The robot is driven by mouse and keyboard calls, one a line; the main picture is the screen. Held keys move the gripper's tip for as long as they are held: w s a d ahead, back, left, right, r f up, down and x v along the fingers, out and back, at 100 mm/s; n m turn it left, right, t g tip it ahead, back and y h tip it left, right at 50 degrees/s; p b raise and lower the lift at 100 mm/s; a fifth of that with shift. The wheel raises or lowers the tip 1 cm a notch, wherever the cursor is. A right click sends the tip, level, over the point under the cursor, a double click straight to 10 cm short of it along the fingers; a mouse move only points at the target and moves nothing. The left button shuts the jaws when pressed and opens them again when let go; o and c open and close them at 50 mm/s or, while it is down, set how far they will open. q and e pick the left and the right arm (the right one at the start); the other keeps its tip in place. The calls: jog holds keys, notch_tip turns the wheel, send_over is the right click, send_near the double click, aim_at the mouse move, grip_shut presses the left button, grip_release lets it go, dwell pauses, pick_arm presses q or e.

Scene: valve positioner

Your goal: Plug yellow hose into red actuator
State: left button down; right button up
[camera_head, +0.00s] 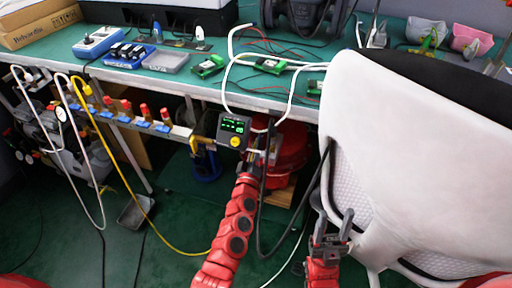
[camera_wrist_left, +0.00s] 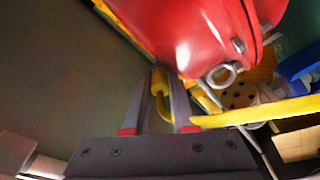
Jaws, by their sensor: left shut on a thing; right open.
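My left gripper (camera_wrist_left: 165,82) is shut on a yellow curved hose fitting (camera_wrist_left: 160,92) in the left wrist view. A large glossy red body, which looks like the red actuator (camera_wrist_left: 185,30), fills the top just beyond the fingertips. Whether the fitting touches it I cannot tell. In the head view the red actuator (camera_head: 291,150) sits under the bench, partly behind the left gripper (camera_head: 256,157). The yellow hose (camera_head: 135,194) hangs from the left rail and runs low toward my left arm. My right gripper (camera_head: 330,243) is open and empty, near the white chair.
A white chair (camera_head: 410,130) blocks the right side. A positioner with a lit display (camera_head: 235,128) is close to the left gripper. White hoses (camera_head: 92,175) and dark cables hang around. The green bench (camera_head: 205,88) holds tools and circuit boards.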

pick_arm(q)
jog(key=shift+w+d, duration=0.1)
jog(key=shift+w, duration=0.35)
jog(key=c, duration=0.7)
grip_release()
jog(key=shift+o, duration=0.2)
jog(key=shift+s+f, duration=0.1)
jog(key=shift+s, duration=0.05)
jog(key=shift+s, duration=0.25)
jog(key=p+v, duration=0.2)
jog(key=v, duration=1.4)
jog(key=shift+s, duration=0.3)
